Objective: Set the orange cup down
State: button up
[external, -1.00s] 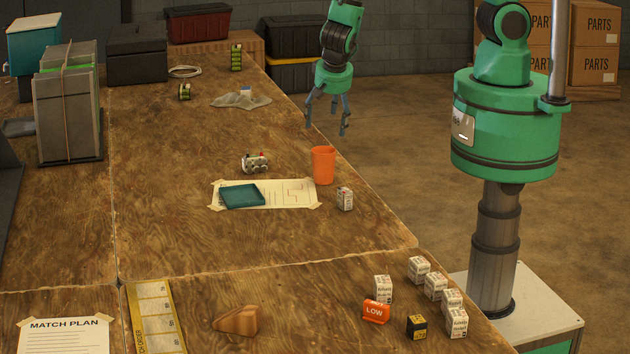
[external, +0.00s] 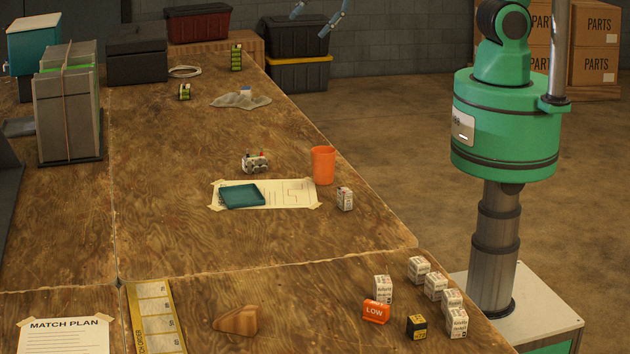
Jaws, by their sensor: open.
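The orange cup (external: 323,166) stands upright on the wooden table, near its right edge, at the right end of a taped paper sheet (external: 292,192). My gripper (external: 311,20) shows only by its fingertips at the top edge of the external view, high above the cup and apart from it. The fingers are spread and nothing shows between them. The rest of the gripper is out of the frame.
Several boxes stand at the front right. The table's middle left is clear.

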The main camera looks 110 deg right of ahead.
jog(key=s+a+r+n+g+y, duration=0.1)
jog(key=s+a+r+n, duration=0.15)
jog(key=s+r, duration=0.35)
jog(key=s+a+r+n+y, duration=0.1)
jog(key=s+a+r+n, duration=0.15)
jog(key=s, duration=0.45)
jog(key=s+d+r+n+g+h, duration=0.1)
jog(key=s+d+h, duration=0.1)
jog(key=s, duration=0.6)
jog(key=s+d+r+n+h, duration=0.1)
jog(key=s+d+r+n, duration=0.1)
jog(key=s+d, duration=0.3)
jog(key=s, duration=0.3)
jog(key=shift+d+g+h, duration=0.3)
jog(key=shift+g+h, duration=0.1)
notch_tip(320, 180, down, 9)
jog(key=b, duration=0.9)
jog(key=shift+o, duration=0.3)
